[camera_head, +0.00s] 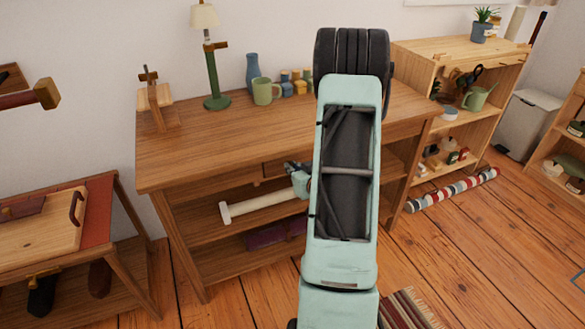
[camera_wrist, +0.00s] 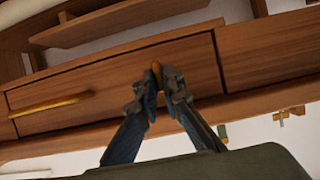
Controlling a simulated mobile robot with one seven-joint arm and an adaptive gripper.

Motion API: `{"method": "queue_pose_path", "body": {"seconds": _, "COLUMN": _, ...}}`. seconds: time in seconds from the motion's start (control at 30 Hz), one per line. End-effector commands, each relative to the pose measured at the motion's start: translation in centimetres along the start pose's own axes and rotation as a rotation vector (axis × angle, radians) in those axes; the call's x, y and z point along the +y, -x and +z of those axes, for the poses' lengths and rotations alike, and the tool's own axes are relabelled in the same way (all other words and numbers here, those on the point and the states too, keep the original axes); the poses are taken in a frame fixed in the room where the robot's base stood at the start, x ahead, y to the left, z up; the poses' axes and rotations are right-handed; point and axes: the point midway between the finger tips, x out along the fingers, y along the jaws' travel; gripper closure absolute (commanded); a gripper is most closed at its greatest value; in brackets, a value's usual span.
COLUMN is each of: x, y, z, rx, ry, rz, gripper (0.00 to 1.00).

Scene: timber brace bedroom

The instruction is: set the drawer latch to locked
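The drawer (camera_wrist: 100,92) has a plain wooden front and a long light-brown handle (camera_wrist: 50,104) at the left of the wrist view. A small orange-brown wooden latch (camera_wrist: 157,70) stands at its edge in the middle of that view. My gripper (camera_wrist: 158,88) has its fingers drawn close together around the latch, one on each side, and seems shut on it. Its lower part is hidden between the fingers. In the head view my gripper (camera_head: 298,172) shows partly beside the drawer front (camera_head: 273,167). My arm hides most of the drawer and the latch there.
The wooden desk (camera_head: 190,150) carries a lamp (camera_head: 215,75), a green mug (camera_head: 264,91), a blue vase (camera_head: 252,73) and small jars. A pale rod (camera_head: 255,207) lies on the shelf below. A shelf unit (camera_head: 450,60) stands right; a striped roll (camera_head: 452,189) lies on the floor.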

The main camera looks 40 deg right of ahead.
Motion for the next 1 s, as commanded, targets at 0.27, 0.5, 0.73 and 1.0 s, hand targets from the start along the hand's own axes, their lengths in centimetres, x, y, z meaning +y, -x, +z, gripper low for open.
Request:
{"method": "queue_pose_path", "body": {"seconds": 0.27, "x": 0.01, "y": 0.02, "z": -0.02, "rx": 0.000, "ry": -0.002, "rz": -0.001, "gripper": 1.00}}
{"method": "queue_pose_path", "body": {"seconds": 0.5, "x": 0.13, "y": 0.06, "z": -0.12, "rx": 0.001, "ry": -0.055, "rz": -0.022, "gripper": 1.00}}
{"method": "queue_pose_path", "body": {"seconds": 0.73, "x": 0.38, "y": 0.12, "z": -0.16, "rx": 0.001, "ry": -0.196, "rz": -0.078, "gripper": 1.00}}
{"method": "queue_pose_path", "body": {"seconds": 1.0, "x": 0.63, "y": 0.09, "z": -0.12, "rx": 0.002, "ry": -0.429, "rz": -0.175, "gripper": 1.00}}
